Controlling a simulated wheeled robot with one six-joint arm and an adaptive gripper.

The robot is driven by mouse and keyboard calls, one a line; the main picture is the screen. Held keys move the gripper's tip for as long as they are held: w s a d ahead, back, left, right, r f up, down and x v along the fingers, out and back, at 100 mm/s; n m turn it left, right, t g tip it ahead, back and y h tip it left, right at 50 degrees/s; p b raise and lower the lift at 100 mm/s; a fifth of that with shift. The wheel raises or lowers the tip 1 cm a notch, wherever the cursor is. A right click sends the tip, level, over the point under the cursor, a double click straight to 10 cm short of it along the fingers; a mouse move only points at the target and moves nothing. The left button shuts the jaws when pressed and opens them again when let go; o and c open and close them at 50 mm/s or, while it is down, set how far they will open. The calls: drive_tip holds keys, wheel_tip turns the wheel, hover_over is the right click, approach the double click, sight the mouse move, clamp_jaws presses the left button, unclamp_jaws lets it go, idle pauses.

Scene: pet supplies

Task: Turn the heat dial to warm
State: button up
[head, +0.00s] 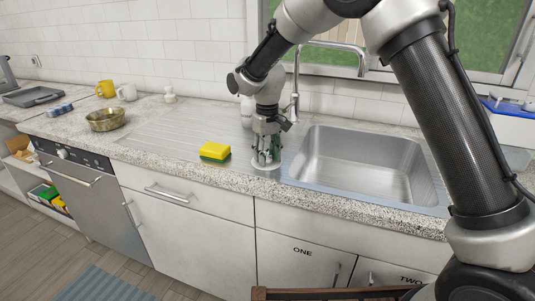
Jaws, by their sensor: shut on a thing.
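My gripper (265,155) points down at the counter just left of the sink. Its fingers are shut around a pale round thing (266,166) low on the steel drainboard. The fingers cover most of this thing, so I cannot tell whether it is the heat dial, nor read any mark or setting on it. A small light knob (62,153) shows on the dark panel of the appliance at the left, far from my gripper; its marks are too small to read.
A yellow and green sponge (214,151) lies left of my gripper. The steel sink (365,165) and its tall faucet (297,75) stand to the right. A brassy bowl (105,120), a yellow mug (105,89) and a white mug (127,92) are at the left. The drainboard's left part is clear.

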sight(267, 152)
drive_tip(key=shift+m, duration=0.5)
drive_tip(key=shift+r, duration=0.1)
drive_tip(key=o, duration=1)
wheel_tip(267, 152, up, 12)
